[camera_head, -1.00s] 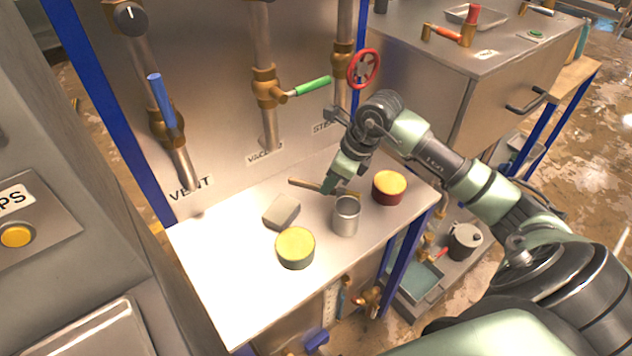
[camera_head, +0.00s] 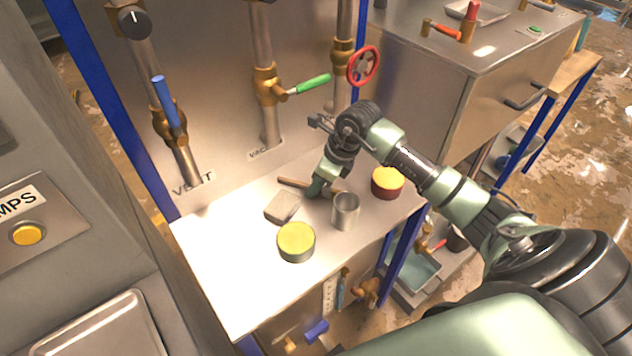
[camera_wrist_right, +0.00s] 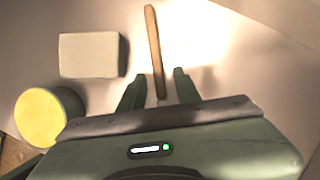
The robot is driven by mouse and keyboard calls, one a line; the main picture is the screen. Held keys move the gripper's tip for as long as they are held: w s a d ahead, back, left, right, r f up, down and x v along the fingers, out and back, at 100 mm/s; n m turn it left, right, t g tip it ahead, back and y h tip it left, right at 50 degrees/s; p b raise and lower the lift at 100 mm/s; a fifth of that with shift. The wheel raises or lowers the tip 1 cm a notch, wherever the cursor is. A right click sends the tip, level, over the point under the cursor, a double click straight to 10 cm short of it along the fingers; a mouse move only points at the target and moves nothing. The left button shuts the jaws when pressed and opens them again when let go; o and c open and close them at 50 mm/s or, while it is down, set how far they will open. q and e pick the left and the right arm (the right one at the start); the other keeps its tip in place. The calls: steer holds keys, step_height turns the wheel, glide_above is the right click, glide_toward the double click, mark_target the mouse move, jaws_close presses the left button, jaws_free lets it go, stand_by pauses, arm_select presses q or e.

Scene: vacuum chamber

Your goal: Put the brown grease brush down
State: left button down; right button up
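The brown grease brush (camera_head: 293,183) is at the back of the white shelf, its wooden handle pointing left. It appears to lie on or just above the surface; any small gap is hard to judge. My right gripper (camera_head: 315,188) is low over its middle. In the right wrist view, the handle (camera_wrist_right: 154,45) runs between my two fingertips (camera_wrist_right: 158,83), with a visible gap on each side. My left gripper is not in view.
On the shelf (camera_head: 225,265) stand a grey block (camera_head: 283,207), a yellow-topped tin (camera_head: 296,243), a metal cup (camera_head: 345,212) and a red tin with an orange-yellow top (camera_head: 387,183). Valve pipes with a green lever (camera_head: 308,85) rise behind. The shelf's front left is clear.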

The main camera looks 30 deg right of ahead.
steer(key=shift+a+f, duration=0.1)
steer(key=b+v, duration=0.2)
steer(key=v, duration=0.4)
steer(key=shift+r, duration=0.35)
steer(key=shift+s+d+r, duration=0.2)
steer(key=shift+d+r, duration=0.05)
steer(key=shift+r, duration=0.35)
